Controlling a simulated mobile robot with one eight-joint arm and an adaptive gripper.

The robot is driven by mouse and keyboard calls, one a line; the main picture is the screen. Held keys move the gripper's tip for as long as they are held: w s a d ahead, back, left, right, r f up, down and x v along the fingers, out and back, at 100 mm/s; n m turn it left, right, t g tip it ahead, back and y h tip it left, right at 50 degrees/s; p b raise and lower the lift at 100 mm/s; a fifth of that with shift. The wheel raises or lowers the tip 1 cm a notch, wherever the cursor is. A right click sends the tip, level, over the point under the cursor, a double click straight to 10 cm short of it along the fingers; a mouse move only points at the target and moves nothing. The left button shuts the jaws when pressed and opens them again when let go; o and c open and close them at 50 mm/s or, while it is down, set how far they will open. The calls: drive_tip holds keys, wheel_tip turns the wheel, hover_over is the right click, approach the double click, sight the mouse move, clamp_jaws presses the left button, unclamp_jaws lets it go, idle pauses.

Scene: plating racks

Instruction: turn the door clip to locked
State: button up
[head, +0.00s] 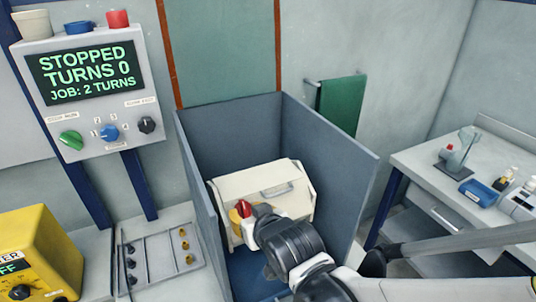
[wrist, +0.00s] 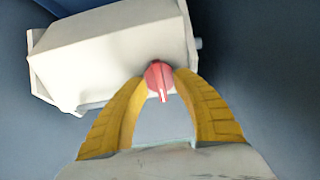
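The door clip (wrist: 158,75) is a small red knob with a white line on it, on the pale barrel (head: 262,192) inside the grey-blue booth. In the wrist view the line points down the picture. In the head view the clip (head: 243,208) shows at the barrel's lower left. My gripper (wrist: 163,78) has its two yellow fingers close on either side of the clip. I cannot tell if both fingers press on it. In the head view my gripper (head: 241,213) partly hides the barrel's near end. The barrel (wrist: 110,55) looks tilted in the wrist view.
Tall booth walls (head: 335,165) stand around the barrel on the sides and back. At left is a control panel (head: 90,80) reading "STOPPED, TURNS 0, JOB: 2 TURNS". A yellow box (head: 40,250) and a rack panel (head: 158,258) sit below it. A bench (head: 425,165) stands right.

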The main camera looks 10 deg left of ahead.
drive_tip(key=v, duration=1.2)
idle(0.4)
